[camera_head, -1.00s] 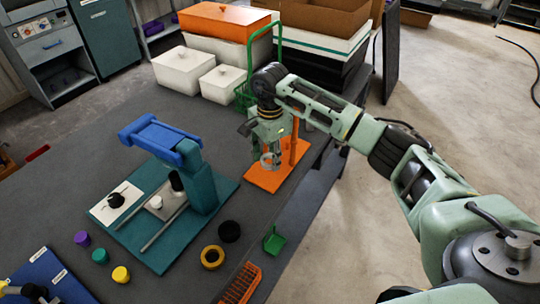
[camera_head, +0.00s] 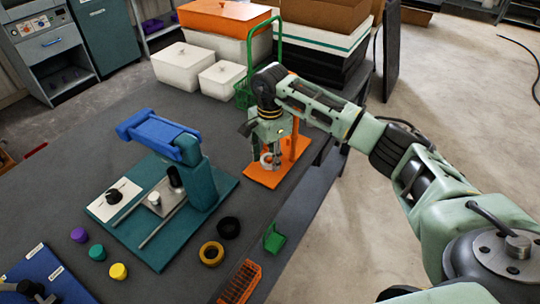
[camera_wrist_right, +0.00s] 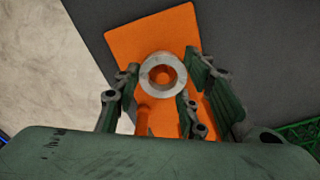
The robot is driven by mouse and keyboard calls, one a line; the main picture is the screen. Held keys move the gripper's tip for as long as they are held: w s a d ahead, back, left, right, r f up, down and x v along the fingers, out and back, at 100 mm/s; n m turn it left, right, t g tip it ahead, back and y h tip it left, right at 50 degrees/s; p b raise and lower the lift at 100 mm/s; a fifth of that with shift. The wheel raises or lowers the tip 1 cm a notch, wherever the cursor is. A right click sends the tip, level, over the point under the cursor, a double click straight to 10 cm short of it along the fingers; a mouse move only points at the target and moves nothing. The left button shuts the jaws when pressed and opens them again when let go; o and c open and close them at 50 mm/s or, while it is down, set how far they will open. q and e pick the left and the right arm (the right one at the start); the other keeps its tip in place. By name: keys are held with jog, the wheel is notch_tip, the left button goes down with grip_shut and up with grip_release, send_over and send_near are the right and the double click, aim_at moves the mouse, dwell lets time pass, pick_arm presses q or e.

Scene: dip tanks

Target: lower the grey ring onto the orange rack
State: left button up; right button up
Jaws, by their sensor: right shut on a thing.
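The grey ring (camera_wrist_right: 146,74) is between the fingers of my right gripper (camera_wrist_right: 160,68), which is shut on it. The wrist view looks through its hole onto orange. In the head view the ring (camera_head: 265,158) hangs at the fingertips of my right gripper (camera_head: 268,150), over the orange rack (camera_head: 262,177). The rack has a flat base and an upright orange post, partly hidden behind the gripper. The gap between ring and rack is hard to judge.
A green wire basket (camera_head: 244,95) with a tall handle stands behind the rack. A blue and teal press (camera_head: 205,185) stands left of it. The table's right edge is close.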

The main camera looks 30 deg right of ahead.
jog(key=shift+f, duration=0.4)
dwell(0.4)
jog(key=o, duration=1.4)
jog(key=shift+o, duration=0.6)
jog(key=o, duration=0.4)
jog(key=shift+r+p, duration=2.05)
jog(key=shift+r, duration=2)
